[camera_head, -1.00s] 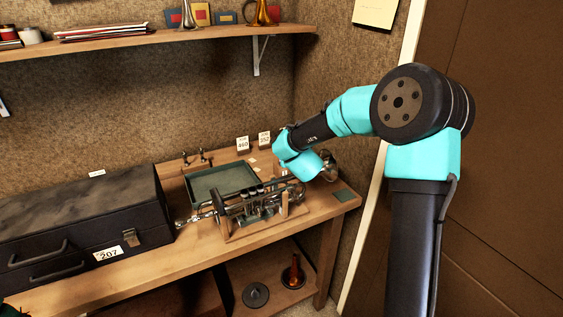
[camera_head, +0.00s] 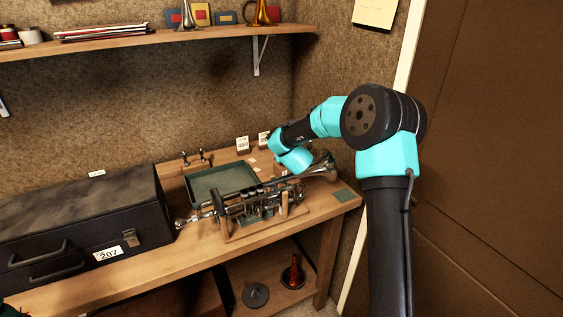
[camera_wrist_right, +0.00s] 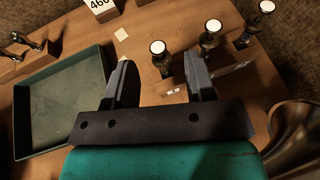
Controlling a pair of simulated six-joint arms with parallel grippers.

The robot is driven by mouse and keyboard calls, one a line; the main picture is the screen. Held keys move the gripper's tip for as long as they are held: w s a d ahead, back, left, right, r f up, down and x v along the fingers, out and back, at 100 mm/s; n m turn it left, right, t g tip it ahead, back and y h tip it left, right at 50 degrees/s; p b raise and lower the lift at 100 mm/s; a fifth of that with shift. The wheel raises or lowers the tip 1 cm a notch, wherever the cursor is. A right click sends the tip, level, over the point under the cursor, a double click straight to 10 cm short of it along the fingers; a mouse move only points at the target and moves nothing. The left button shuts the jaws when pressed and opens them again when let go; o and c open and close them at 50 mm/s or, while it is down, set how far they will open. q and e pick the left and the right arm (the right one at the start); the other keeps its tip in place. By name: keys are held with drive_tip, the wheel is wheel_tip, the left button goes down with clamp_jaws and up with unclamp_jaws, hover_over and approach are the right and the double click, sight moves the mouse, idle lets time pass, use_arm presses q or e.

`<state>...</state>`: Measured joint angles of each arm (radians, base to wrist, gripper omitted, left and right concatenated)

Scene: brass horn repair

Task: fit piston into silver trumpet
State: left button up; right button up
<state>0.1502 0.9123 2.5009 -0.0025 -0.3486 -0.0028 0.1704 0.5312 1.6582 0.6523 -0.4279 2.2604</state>
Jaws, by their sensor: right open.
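The silver trumpet (camera_head: 262,203) lies across a wooden cradle (camera_head: 232,236) on the bench, its bell (camera_head: 322,168) to the right. The bell also shows at the lower right of the right wrist view (camera_wrist_right: 300,130). Three upright metal parts with white round tops, apparently pistons (camera_wrist_right: 158,47), stand in a wooden rack (camera_wrist_right: 185,85) in that view. My right gripper (camera_wrist_right: 160,80) is open and empty, its fingers apart above the bench beside the rack. The nearest white-topped part shows just beyond the gap between the fingers. In the head view my wrist hides the fingertips.
A green tray (camera_head: 190,186) lies behind the trumpet. A black case (camera_head: 75,215) fills the bench's left. Number cards (camera_head: 243,143) and a small fixture (camera_head: 195,157) stand at the back. A wall shelf (camera_head: 150,42) is above; a green mat (camera_head: 343,195) lies at the right.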

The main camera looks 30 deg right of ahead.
drive_tip(key=shift+x, duration=2.4)
drive_tip(key=shift+a+r, duration=0.1)
clamp_jaws()
